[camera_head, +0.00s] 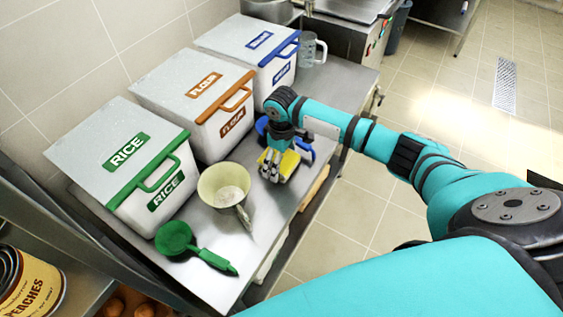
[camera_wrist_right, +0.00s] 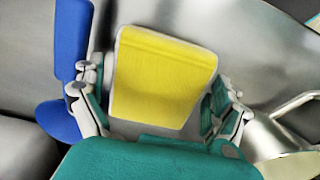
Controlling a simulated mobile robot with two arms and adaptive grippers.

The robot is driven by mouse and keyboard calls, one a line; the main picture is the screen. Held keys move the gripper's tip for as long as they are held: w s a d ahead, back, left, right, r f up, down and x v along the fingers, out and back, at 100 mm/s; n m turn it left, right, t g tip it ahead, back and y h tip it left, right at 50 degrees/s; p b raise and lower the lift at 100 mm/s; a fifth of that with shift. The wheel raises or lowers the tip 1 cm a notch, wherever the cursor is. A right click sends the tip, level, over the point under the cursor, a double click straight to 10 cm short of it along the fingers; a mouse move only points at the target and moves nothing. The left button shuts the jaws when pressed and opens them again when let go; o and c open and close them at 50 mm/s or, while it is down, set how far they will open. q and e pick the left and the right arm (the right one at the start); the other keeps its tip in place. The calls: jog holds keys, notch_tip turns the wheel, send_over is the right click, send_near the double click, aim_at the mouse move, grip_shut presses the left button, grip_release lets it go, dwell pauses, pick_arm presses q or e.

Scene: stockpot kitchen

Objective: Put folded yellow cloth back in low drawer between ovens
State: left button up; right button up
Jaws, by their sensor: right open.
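The folded yellow cloth (camera_head: 289,164), with a pale edge, lies on the steel counter beside the storage bins. It also fills the middle of the right wrist view (camera_wrist_right: 163,78). My right gripper (camera_head: 272,174) is directly over the cloth. Its fingers are spread, one on each side of the cloth in the wrist view, with gaps between; I cannot tell whether either finger touches it. My left gripper does not show. No drawer or oven can be made out.
A blue scoop (camera_wrist_right: 70,60) lies close against the left finger side. A pale measuring scoop (camera_head: 223,185) and a green scoop (camera_head: 176,240) stand nearby. Bins marked rice (camera_head: 130,185) and flour (camera_head: 195,92) line the wall. The tiled floor at right is clear.

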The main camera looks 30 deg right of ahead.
jog(key=c, duration=1.1)
jog(key=shift+c, duration=0.2)
jog(key=shift+r, duration=0.2)
